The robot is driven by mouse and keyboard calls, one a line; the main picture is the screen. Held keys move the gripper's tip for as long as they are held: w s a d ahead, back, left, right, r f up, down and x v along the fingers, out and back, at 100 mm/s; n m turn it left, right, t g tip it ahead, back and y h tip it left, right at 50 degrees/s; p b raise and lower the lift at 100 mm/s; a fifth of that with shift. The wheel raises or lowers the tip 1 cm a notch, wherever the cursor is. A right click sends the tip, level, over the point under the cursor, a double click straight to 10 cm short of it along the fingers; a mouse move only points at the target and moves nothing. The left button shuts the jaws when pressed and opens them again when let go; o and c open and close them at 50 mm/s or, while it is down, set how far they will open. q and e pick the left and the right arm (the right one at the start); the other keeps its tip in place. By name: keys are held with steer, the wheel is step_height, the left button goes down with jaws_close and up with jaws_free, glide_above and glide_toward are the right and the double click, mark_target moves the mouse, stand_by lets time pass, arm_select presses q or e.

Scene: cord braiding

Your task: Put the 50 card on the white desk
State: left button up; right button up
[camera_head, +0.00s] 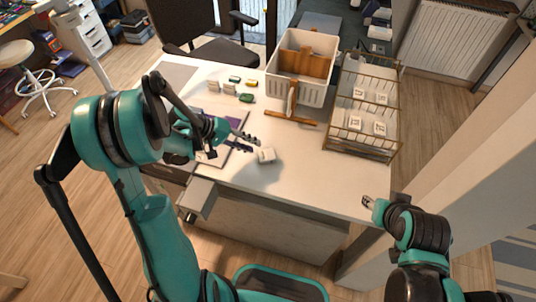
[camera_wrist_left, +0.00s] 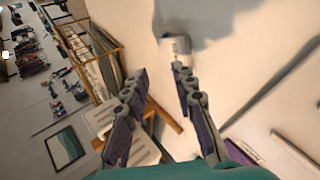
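A small white card-like block (camera_head: 266,155) is at the white desk (camera_head: 300,175), just beyond my left gripper's fingertips. It also shows in the left wrist view (camera_wrist_left: 175,44), past the fingers; no number on it is readable. My left gripper (camera_head: 249,142) is open, its two fingers apart with nothing held between them. The fingers also show in the left wrist view (camera_wrist_left: 160,75). More white cards (camera_head: 354,122) with dark marks stand in the brass wire rack (camera_head: 362,145); I cannot read which is 50. My right gripper (camera_head: 368,202) is near the desk's right front edge; its opening is unclear.
A white crate (camera_head: 284,92) with a brown wooden piece stands at the back, beside the rack. A wooden-handled item (camera_head: 291,100) lies before it. Small green and pale blocks (camera_head: 246,98) sit at the back left. The desk's front middle is clear.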

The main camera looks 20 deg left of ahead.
arm_select(q)
steer(key=shift+v, duration=0.85)
step_height(320, 180, up, 8)
steer(key=a+p, duration=0.2)
steer(key=p, duration=0.4)
steer(key=shift+s, duration=0.5)
